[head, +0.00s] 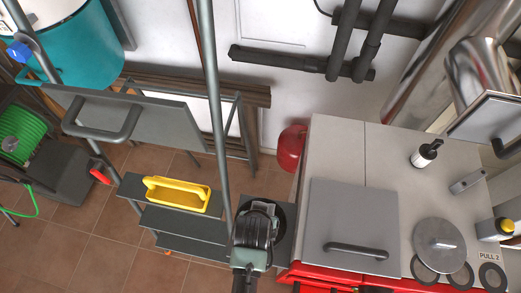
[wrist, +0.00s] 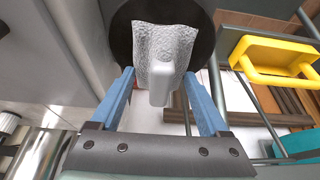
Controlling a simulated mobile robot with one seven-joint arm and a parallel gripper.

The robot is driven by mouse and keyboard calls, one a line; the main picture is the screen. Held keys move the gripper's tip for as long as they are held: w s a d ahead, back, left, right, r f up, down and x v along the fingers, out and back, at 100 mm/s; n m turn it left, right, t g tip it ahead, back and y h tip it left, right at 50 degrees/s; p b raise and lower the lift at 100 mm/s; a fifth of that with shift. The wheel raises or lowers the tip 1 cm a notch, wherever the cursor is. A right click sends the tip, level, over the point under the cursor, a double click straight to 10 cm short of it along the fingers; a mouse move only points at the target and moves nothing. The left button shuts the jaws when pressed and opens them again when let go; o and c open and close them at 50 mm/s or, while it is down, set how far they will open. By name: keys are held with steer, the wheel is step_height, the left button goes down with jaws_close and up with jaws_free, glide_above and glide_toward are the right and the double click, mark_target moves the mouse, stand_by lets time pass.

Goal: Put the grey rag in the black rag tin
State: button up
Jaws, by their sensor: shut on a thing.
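The grey rag (wrist: 165,45) is pale and crumpled in the wrist view. It sits between the two blue fingers of my gripper (wrist: 158,75), which is shut on it, and a smoother lump hangs from it toward the camera. Behind the rag is a round black shape (wrist: 122,38), which looks like the black rag tin. In the head view my gripper (head: 262,206) is over the grey steps, and the dark round tin (head: 281,213) shows partly at its right. My gripper hides the rag and most of the tin there. I cannot tell whether the rag touches the tin.
A yellow tray with a handle (head: 178,195) stands on the steps left of my gripper. A thin grey pole (head: 213,100) rises close by. The boiler top (head: 335,150), with a grey lid (head: 350,215), is to the right. A red rounded vessel (head: 292,147) stands behind.

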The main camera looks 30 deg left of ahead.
step_height(320, 180, down, 5)
steer(key=b, duration=0.4)
steer(key=shift+r, duration=0.1)
steer(key=o, duration=1.3)
steer(key=shift+o, duration=0.2)
steer(key=shift+r, duration=0.1)
step_height(320, 180, up, 7)
steer(key=p, duration=0.7)
steer(key=shift+p, duration=0.35)
